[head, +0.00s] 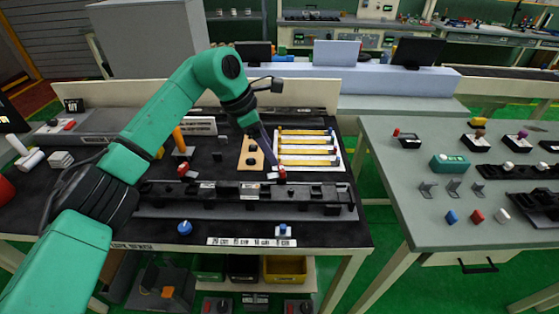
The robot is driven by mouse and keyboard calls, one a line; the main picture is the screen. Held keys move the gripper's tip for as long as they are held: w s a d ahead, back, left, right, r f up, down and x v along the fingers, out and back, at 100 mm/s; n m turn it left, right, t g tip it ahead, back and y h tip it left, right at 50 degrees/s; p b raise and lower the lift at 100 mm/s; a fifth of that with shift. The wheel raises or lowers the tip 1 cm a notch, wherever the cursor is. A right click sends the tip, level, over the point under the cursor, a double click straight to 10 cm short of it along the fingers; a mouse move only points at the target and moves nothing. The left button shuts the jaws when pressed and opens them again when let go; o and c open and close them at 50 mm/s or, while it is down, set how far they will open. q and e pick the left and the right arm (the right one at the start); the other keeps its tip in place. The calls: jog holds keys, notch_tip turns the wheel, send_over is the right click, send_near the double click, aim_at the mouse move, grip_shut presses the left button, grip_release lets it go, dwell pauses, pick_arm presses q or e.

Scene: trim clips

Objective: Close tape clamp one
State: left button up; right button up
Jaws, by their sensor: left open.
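A long black fixture (320,209) lies across the front of the dark table. A small clamp with a red top and pale body (281,173) sits at its back edge, right of the middle. My right gripper is out of view.
A white board with yellow strips (308,163) and a tan plate (251,156) lie behind the fixture. A blue knob (184,228) stands in front. A grey table (408,225) with loose parts is on the right, across a gap.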

aim_at(281, 167)
pick_arm(q)
jog(key=x, duration=0.2)
jog(key=p+x, duration=0.1)
jog(key=x, duration=0.4)
jog(key=shift+w+f, duration=0.2)
jog(key=shift+w, duration=0.2)
jog(key=shift+d+f, duration=0.1)
jog(key=shift+f, duration=0.05)
jog(key=shift+c, duration=1.2)
grip_shut()
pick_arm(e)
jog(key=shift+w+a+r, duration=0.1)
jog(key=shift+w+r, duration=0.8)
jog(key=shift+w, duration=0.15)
